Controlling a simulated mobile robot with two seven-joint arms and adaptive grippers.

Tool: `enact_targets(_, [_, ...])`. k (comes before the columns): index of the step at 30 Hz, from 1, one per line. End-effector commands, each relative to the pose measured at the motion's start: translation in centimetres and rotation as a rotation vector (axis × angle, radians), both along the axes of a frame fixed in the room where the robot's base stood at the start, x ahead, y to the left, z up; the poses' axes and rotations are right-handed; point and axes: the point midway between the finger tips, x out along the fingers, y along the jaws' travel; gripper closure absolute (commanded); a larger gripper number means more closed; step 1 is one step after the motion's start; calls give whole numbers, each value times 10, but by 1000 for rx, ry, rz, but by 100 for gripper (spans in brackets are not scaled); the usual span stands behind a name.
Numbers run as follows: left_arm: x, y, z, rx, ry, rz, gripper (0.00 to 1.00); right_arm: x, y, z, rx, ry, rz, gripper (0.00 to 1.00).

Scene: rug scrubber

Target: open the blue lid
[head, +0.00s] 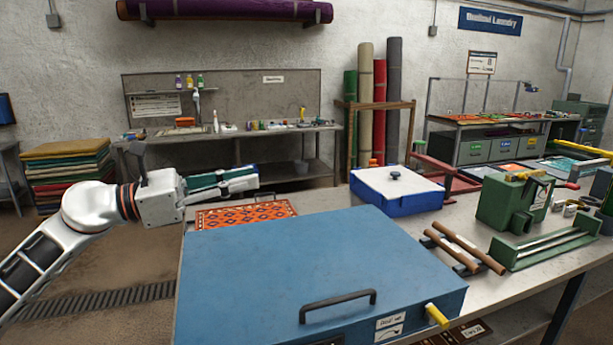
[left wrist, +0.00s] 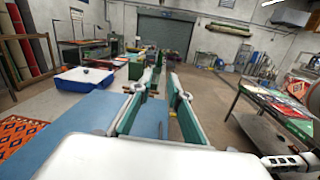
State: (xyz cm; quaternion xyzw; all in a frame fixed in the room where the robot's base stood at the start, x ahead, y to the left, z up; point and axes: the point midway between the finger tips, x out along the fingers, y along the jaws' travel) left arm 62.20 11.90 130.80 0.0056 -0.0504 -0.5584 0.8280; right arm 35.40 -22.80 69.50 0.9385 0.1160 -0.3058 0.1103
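The blue lid (head: 290,255) is a large flat panel on a box on the workbench. It lies flat and shut, with a dark bar handle (head: 338,305) near its front edge. A yellow lever (head: 437,315) sits on the box's front right. In the left wrist view the blue lid (left wrist: 75,125) lies below and left of the fingers. My left gripper (head: 252,178) is above the lid's far left area, apart from it and far from the handle. Its fingers (left wrist: 163,80) are spread with nothing between them. My right gripper is not in view.
An orange patterned rug (head: 245,213) lies behind the lid. A blue tub with a white top (head: 395,190) stands beyond it. Brown rods (head: 465,250) and a green press (head: 515,205) are to the right. The air above the lid is clear.

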Motion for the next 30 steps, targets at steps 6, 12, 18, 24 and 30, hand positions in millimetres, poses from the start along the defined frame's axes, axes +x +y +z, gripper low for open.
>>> enact_targets(6, [-8, -5, -10, -484, 237, 73, 82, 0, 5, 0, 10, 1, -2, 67])
enact_targets(12, [-2, 45, -49, -941, 522, 243, 82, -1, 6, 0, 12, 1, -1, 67])
enact_targets(18, [-10, 116, -142, -1356, 826, 512, 82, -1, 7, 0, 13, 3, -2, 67])
enact_targets(24, [-57, 178, -256, -1675, 1078, 841, 82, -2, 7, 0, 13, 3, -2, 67])
enact_targets(30, [-131, 215, -351, -1878, 1244, 1173, 82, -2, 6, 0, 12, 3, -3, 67])
